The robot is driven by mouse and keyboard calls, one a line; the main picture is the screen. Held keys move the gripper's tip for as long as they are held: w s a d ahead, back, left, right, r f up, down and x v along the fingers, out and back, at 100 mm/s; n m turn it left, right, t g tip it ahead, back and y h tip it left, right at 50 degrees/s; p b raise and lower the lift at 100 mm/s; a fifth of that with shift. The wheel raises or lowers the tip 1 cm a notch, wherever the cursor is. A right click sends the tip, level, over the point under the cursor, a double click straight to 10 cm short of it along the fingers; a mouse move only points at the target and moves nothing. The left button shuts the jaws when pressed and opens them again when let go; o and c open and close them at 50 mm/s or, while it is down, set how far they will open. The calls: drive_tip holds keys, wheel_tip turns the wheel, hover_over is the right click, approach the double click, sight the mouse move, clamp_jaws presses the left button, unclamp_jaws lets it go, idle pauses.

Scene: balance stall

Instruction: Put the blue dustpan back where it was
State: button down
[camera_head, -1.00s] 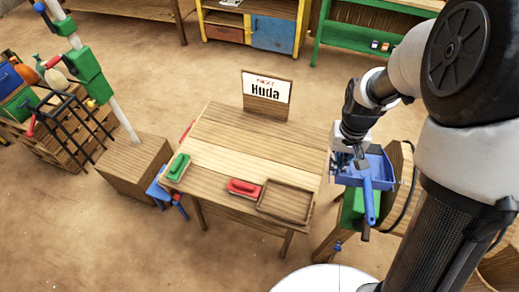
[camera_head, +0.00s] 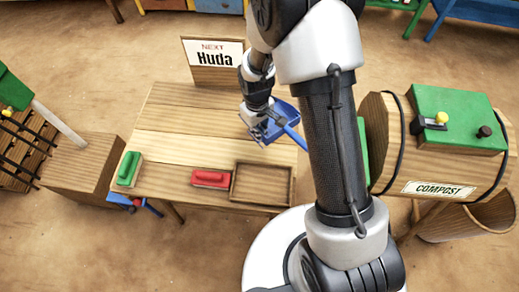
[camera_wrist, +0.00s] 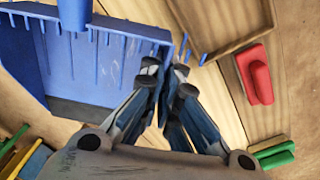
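The blue dustpan (camera_head: 280,122) is above the right back part of the wooden table (camera_head: 185,120) in the head view, its handle toward the right front. In the wrist view the dustpan (camera_wrist: 108,70) fills the upper left, tilted, with its handle at the top edge. My gripper (camera_head: 256,128) is at the dustpan's left side. In the wrist view my gripper's fingers (camera_wrist: 168,65) are closed together on the dustpan's side wall. The exact grip and the gap to the tabletop are hard to see.
The compost barrel (camera_head: 440,160) stands right, with a green top. The table's middle is clear.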

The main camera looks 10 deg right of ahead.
sight(258, 154)
wheel_tip(258, 154, down, 13)
drive_tip(key=b, duration=0.3)
drive_tip(key=shift+w+r, duration=0.1)
drive_tip(key=shift+b, duration=0.3)
drive_tip(key=shift+f, duration=0.2)
drive_tip(key=c, duration=1.8)
unclamp_jaws()
